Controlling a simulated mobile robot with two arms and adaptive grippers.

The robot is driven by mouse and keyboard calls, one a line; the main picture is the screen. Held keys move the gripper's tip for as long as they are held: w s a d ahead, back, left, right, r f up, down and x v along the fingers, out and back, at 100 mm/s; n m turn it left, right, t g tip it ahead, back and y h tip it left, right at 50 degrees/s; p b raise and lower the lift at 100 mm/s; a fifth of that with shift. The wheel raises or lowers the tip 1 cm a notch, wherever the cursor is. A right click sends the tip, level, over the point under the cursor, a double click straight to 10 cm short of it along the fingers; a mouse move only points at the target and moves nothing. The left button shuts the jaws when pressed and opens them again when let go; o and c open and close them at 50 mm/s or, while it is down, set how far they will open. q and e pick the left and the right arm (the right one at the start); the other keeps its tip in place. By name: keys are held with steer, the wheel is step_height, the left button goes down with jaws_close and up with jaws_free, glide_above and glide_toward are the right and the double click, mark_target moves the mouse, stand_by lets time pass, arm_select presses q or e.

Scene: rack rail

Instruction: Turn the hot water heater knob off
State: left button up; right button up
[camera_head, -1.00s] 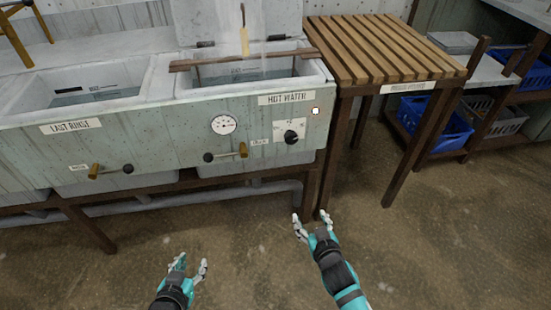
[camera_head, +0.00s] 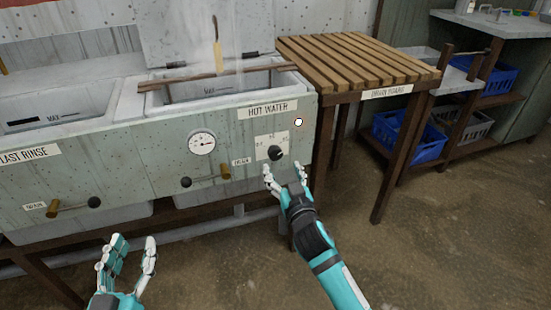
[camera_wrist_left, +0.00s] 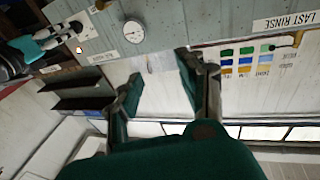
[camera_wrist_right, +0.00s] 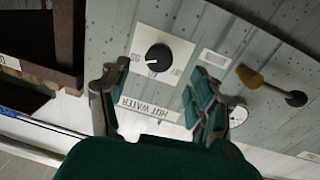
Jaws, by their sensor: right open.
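The hot water knob (camera_head: 275,153) is a round black dial on a pale plate on the front panel, under the HOT WATER label (camera_head: 268,110). In the right wrist view the knob (camera_wrist_right: 158,58) shows a white pointer mark and lies ahead of the fingers. My right gripper (camera_head: 284,170) is open and empty, just below and in front of the knob; contact is not visible. My left gripper (camera_head: 134,242) is open and empty, low in front of the panel and well left of the knob.
A round gauge (camera_head: 202,143) and a drain handle (camera_head: 226,171) are left of the knob. A slatted wooden drain board (camera_head: 355,60) stands to the right, its legs near my right arm. Steam rises over the hot basin. The floor (camera_head: 430,250) at right is clear.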

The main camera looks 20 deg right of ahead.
mark_target(276, 156)
steer(key=w+b, duration=0.1)
steer(key=w, duration=0.5)
steer(key=shift+w+d, duration=0.1)
steer(key=shift+w, duration=0.3)
arm_select(q)
step_height(276, 156, up, 7)
steer(key=s+t+h, duration=0.1)
steer(key=s+t, duration=0.1)
steer(key=t, duration=0.2)
steer(key=shift+d+t+h, duration=0.25)
steer(key=shift+t+h, duration=0.05)
steer(key=shift+t, duration=0.1)
arm_select(e)
steer(key=shift+w, duration=0.35)
steer(key=c, duration=1.2)
